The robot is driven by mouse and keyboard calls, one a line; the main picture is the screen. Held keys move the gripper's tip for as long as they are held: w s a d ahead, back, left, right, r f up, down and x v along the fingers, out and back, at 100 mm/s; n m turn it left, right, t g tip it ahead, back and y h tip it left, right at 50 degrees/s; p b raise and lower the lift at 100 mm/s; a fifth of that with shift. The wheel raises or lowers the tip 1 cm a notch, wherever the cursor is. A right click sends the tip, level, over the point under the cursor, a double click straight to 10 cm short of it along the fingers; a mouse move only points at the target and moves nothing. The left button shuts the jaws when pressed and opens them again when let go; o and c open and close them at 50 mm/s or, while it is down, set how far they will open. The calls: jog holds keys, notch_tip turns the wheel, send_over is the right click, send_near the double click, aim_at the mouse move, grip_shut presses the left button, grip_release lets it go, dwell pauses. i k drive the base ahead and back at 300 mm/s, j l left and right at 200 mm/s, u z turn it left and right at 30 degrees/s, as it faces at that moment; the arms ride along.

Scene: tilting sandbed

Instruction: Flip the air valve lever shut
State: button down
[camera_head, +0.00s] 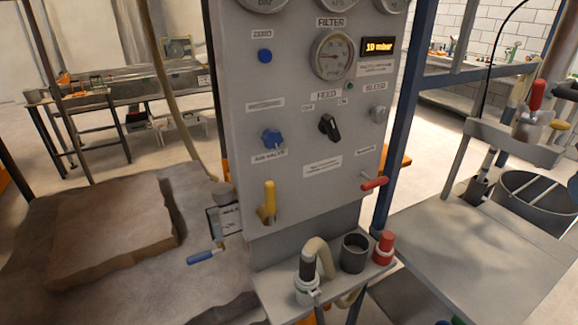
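A grey control panel (300,190) stands upright in the middle of the view and carries several valves. A yellow lever (269,197) points straight up at its lower left. A red lever (374,183) sticks out roughly level at its lower right. A blue-handled lever (204,256) juts left, just below a small labelled box (225,220) at the panel's left edge. My gripper is not in view.
A blue knob (272,138), a black FEED knob (329,126) and a gauge (333,55) are on the panel. A shelf (331,284) below holds a hose nozzle (308,276), a dark cup (354,253) and a red-topped item (384,246). A sandbed (60,285) lies left.

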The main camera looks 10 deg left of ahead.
aim_at(270, 185)
jog(key=i+u, duration=0.15)
jog(key=u, duration=1)
